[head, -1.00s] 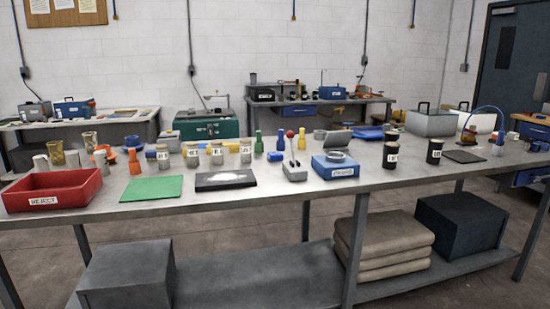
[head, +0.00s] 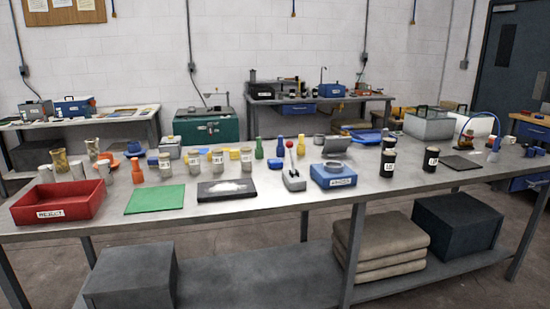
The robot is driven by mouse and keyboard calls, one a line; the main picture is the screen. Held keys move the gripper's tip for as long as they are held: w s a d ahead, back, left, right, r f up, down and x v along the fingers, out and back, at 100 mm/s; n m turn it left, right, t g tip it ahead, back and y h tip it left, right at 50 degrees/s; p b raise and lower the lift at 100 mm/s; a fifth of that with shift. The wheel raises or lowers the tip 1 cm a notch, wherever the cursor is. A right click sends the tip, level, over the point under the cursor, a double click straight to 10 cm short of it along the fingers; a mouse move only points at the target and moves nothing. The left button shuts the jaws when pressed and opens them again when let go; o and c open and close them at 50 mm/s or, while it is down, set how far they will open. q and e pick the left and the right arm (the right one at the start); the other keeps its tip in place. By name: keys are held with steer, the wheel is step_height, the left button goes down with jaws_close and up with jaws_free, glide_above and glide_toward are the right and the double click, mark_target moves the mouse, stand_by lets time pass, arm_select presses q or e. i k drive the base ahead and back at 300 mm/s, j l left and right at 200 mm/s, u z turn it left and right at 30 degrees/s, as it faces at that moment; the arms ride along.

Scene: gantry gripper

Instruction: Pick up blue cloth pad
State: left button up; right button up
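A flat blue piece (head: 366,135) lies toward the back right of the long grey table (head: 420,190). It is partly hidden behind other items, and I cannot tell whether it is the cloth pad or a tray. A small blue block (head: 153,158) sits among the jars at the left, too small to identify. Neither of my grippers shows in the head view.
A red REJECT tray (head: 58,203), a green mat (head: 155,199), a black board with white powder (head: 227,190) and a blue scale (head: 333,175) line the table front. Two black jars (head: 388,162) stand right of the scale. Beige cloths (head: 381,240) lie on the lower shelf.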

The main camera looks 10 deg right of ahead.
mark_target(275, 163)
steer(key=i+l+u, duration=0.15)
steer(key=l, duration=0.4)
steer(key=i+l+u, duration=0.15)
steer(key=l, duration=0.4)
steer(key=l+u, duration=0.15)
steer(key=l, duration=0.4)
steer(key=i, duration=0.05)
